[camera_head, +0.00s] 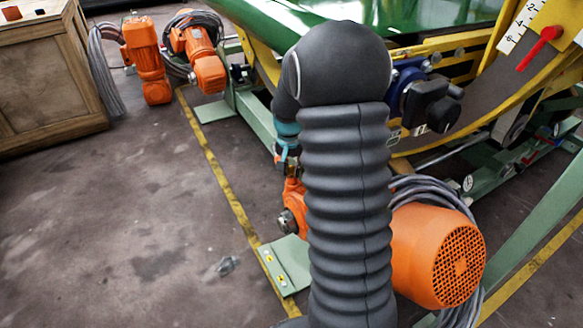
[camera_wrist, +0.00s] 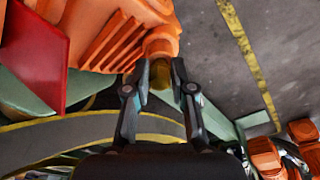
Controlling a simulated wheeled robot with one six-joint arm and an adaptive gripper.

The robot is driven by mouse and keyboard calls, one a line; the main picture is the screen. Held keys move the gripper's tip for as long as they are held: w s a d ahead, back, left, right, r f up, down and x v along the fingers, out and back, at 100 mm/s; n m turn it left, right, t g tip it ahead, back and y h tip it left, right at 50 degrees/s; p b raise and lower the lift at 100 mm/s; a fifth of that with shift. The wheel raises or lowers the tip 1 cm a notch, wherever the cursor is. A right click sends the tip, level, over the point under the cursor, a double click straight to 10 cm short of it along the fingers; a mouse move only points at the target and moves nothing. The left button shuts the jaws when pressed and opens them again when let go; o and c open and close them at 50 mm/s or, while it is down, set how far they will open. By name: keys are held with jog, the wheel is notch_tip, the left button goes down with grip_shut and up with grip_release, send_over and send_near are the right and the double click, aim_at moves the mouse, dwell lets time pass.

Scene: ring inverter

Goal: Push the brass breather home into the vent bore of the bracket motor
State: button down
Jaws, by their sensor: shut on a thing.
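In the wrist view my gripper (camera_wrist: 161,72) is shut on the brass breather (camera_wrist: 160,75), a small dull-gold piece between the two fingertips. The breather's far end meets or lies just in front of a round orange boss (camera_wrist: 161,44) on an orange ribbed motor housing (camera_wrist: 125,45). The bore itself is hidden, and I cannot tell how deep the breather sits.
A red plate (camera_wrist: 32,58) is at the upper left of the wrist view. In the head view, green and yellow machine framing (camera_head: 410,57) stands behind my arm. More orange motors (camera_head: 147,62) and a wooden crate (camera_head: 45,80) are at the back left.

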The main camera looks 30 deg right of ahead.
jog(key=shift+f, duration=0.45)
jog(key=c, duration=0.9)
grip_release()
notch_tip(320, 180, up, 12)
jog(key=s+a, duration=0.1)
